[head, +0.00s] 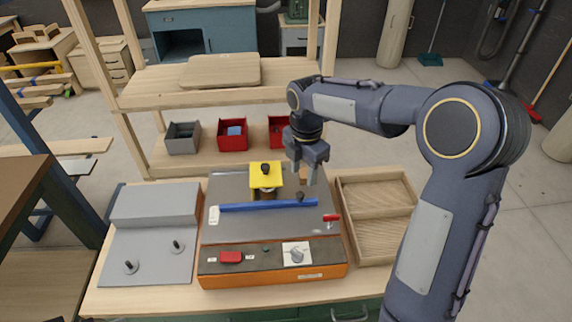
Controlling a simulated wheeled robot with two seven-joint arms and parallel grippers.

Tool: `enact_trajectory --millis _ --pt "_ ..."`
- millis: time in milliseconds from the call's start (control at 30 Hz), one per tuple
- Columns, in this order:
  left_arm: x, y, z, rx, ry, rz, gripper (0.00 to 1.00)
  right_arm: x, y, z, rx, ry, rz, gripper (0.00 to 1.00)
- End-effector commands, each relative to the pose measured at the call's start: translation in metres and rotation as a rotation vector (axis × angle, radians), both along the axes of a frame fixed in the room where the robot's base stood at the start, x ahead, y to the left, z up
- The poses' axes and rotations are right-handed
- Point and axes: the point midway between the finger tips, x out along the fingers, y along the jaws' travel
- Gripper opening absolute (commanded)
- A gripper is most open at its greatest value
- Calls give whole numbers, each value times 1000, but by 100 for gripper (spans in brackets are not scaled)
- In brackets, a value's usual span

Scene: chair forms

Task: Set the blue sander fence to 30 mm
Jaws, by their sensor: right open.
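The blue fence (265,206) is a long bar lying across the grey top of the sander (225,232), slightly tilted up to the right. A dark knob (300,197) sits near its right end. A white scale plate (213,215) is at its left end; its marks are too small to read. A yellow block (266,176) with a black knob stands behind the fence. A red-handled lever (331,217) is at the sander's right side. My right gripper (306,176) is open, pointing down above the sander's back right, behind the fence knob and apart from it. My left gripper is not in view.
A wooden tray (341,196) with two compartments is right of the sander. A grey machine (155,204) with two knobs is left. Red and grey bins (183,138) stand on a shelf behind. The sander's front panel has a red switch (231,257) and a dial (296,255).

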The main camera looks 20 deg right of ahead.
Motion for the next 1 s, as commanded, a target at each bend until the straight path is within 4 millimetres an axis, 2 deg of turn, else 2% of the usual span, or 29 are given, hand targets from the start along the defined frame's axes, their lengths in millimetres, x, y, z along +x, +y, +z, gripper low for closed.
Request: enact_trajectory --millis 167,433,600,967,1000 --pt "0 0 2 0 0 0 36 4 1 -11 -9 9 36 43" --pt "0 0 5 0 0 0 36 2 1 -53 -7 11 33 43" --pt "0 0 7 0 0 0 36 3 1 -73 -7 8 31 43" --pt "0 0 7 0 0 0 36 3 1 -80 -6 5 31 43" --pt "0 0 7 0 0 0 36 3 1 -80 -6 5 31 39"
